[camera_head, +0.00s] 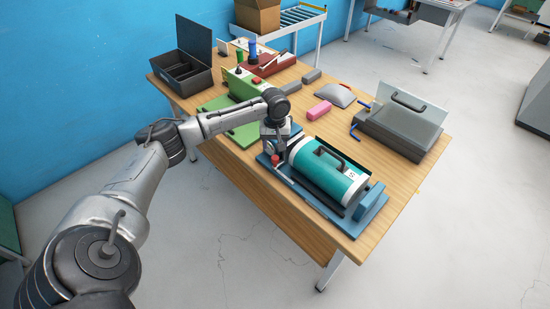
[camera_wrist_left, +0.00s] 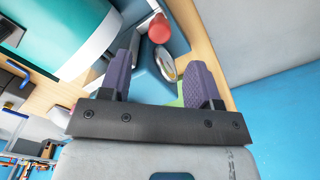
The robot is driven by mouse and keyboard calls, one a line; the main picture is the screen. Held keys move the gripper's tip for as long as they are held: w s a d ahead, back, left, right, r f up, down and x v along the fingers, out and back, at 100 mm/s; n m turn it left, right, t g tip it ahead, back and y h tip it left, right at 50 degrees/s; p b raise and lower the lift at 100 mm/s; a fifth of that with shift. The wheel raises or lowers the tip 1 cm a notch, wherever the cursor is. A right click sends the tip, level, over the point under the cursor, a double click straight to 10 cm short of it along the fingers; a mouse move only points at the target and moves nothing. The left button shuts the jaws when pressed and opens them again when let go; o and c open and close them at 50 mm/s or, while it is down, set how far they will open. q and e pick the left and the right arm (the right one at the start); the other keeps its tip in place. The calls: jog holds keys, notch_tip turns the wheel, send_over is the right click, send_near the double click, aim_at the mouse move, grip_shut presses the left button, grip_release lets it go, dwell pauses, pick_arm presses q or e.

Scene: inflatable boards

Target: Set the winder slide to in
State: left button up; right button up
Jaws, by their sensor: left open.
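The winder is a blue base (camera_head: 372,208) near the table's front edge, with a teal roll (camera_head: 325,172) lying on it. The teal roll also shows in the left wrist view (camera_wrist_left: 60,30). A red knob (camera_head: 275,160) stands at the winder's left end and also shows in the left wrist view (camera_wrist_left: 159,28). I cannot tell for sure which part is the slide, or its setting. My left gripper (camera_wrist_left: 160,64) is open, its fingers apart over the winder's left end. The red knob lies beyond the fingertips, not between them. My right gripper is not in view.
A green machine (camera_head: 243,85) stands left of my left wrist, with a black open box (camera_head: 187,72) behind.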

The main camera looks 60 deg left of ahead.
aim_at(275, 158)
pick_arm(q)
jog(key=shift+f+b, duration=0.5)
jog(key=shift+f, duration=3.05)
grip_shut()
